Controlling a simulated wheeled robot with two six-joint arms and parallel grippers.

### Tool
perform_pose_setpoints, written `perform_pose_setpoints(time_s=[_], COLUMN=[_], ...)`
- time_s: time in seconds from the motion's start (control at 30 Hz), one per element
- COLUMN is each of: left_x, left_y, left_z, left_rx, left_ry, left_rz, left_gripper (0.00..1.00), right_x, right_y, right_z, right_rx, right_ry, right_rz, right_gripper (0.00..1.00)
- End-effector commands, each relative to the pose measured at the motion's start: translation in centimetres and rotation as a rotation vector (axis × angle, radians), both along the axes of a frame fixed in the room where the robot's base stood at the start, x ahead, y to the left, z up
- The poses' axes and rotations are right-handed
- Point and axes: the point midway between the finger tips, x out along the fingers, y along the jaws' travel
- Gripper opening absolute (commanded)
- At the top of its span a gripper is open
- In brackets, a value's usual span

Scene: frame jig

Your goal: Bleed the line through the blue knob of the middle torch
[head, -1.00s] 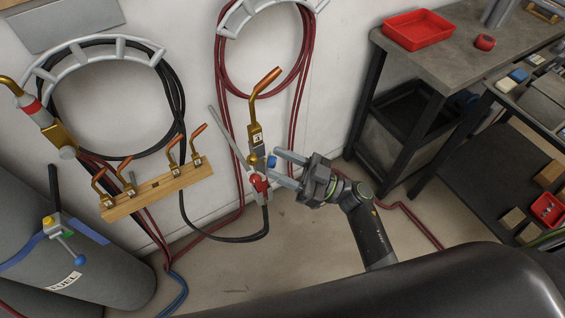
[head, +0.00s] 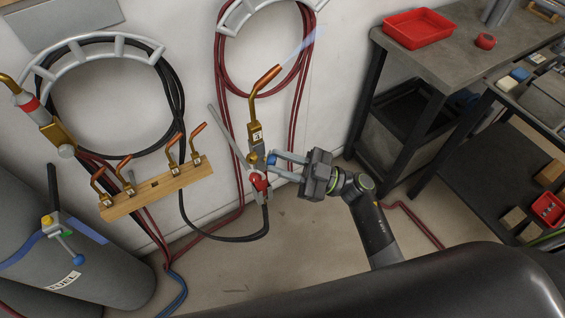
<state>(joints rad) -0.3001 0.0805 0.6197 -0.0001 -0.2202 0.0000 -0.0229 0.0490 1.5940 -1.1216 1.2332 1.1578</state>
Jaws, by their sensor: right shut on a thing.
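The middle torch (head: 256,132), brass with a copper tip, stands upright in front of the wall. Its blue knob (head: 272,159) sits on its right side, and its red knob (head: 259,181) is lower down. My right gripper (head: 276,164) reaches in from the right and is shut on the blue knob, its two fingers on either side of it. A faint pale-blue jet (head: 300,46) streams up and right from the torch tip. My left gripper is not in view.
Another torch (head: 50,125) is at the left, near a wooden rack (head: 155,191) of copper tips. Red hoses hang behind the middle torch. Grey cylinders (head: 110,262) stand at lower left. A workbench with a red tray (head: 417,30) is at right.

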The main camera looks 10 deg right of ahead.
Motion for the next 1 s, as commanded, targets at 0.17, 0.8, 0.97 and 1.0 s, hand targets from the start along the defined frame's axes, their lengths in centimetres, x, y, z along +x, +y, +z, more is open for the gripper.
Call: perform_pose_setpoints(time_s=[0.17,0.8,0.97,1.0], left_x=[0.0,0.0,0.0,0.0], left_y=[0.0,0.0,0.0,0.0], left_z=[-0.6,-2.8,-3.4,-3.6], left_rx=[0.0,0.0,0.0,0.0], left_ry=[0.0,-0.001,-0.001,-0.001], left_rz=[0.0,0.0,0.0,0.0], left_gripper=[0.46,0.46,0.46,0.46], right_x=[0.1,0.4,0.4,0.4], right_y=[-0.1,-0.2,-0.2,-0.2], right_z=[-0.1,0.1,0.2,0.2], right_rx=[-0.08,-0.362,-0.433,-0.45], right_ry=[-0.151,-0.692,-0.826,-0.86], right_rz=[0.002,0.001,0.0,0.0], right_gripper=[0.01,0.01,0.01,0.01])
